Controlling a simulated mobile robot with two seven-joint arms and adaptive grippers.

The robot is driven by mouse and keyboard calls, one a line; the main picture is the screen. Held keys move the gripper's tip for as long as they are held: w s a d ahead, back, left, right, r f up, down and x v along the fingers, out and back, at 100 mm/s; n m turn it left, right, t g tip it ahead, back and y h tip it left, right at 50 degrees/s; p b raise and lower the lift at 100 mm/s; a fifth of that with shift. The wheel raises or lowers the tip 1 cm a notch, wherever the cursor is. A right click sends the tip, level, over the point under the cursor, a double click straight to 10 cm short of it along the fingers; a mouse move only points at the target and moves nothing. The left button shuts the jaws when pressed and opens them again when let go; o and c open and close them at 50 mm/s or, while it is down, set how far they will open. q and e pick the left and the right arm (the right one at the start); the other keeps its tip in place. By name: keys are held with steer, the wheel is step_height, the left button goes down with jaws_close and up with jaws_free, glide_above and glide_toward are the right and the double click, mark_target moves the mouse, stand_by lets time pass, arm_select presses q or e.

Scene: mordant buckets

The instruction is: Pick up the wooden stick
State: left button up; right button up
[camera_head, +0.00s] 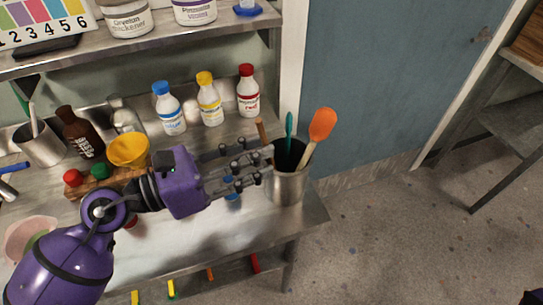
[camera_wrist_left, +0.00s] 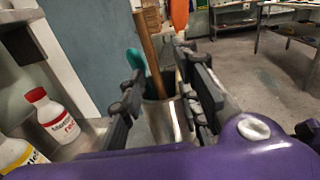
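The wooden stick (camera_head: 262,131) is a thin brown rod standing tilted in a metal cup (camera_head: 287,190) at the table's right end. A teal-handled tool (camera_head: 289,125) and an orange-headed spatula (camera_head: 322,124) share the cup. My left gripper (camera_head: 264,166) is open at the cup's left side, its fingertips by the rim. In the left wrist view the stick (camera_wrist_left: 149,50) rises beyond and between the two parted fingers (camera_wrist_left: 160,82), with no finger closed on it. The stick's lower part is hidden by the cup and fingers. My right gripper does not show.
Blue-, yellow- and red-capped bottles (camera_head: 247,92) stand behind the gripper. A yellow bowl (camera_head: 128,150), brown bottle (camera_head: 82,133) and another metal cup (camera_head: 40,147) are on the left. A shelf (camera_head: 150,47) hangs above.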

mark_target(268, 142)
arm_select(q)
steer(key=shift+w+d+r+p, duration=0.25)
steer(key=shift+w+d, duration=0.2)
steer(key=shift+d, duration=0.15)
steer(key=shift+w+d+r+p, duration=0.2)
steer(key=shift+w+d+r, duration=0.05)
steer(key=shift+w+d, duration=0.25)
steer(key=shift+w+d+f, duration=0.1)
steer(key=shift+d, duration=0.3)
steer(key=shift+f, duration=0.15)
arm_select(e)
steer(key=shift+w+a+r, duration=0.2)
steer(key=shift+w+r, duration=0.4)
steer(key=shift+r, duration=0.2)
arm_select(q)
jaws_close()
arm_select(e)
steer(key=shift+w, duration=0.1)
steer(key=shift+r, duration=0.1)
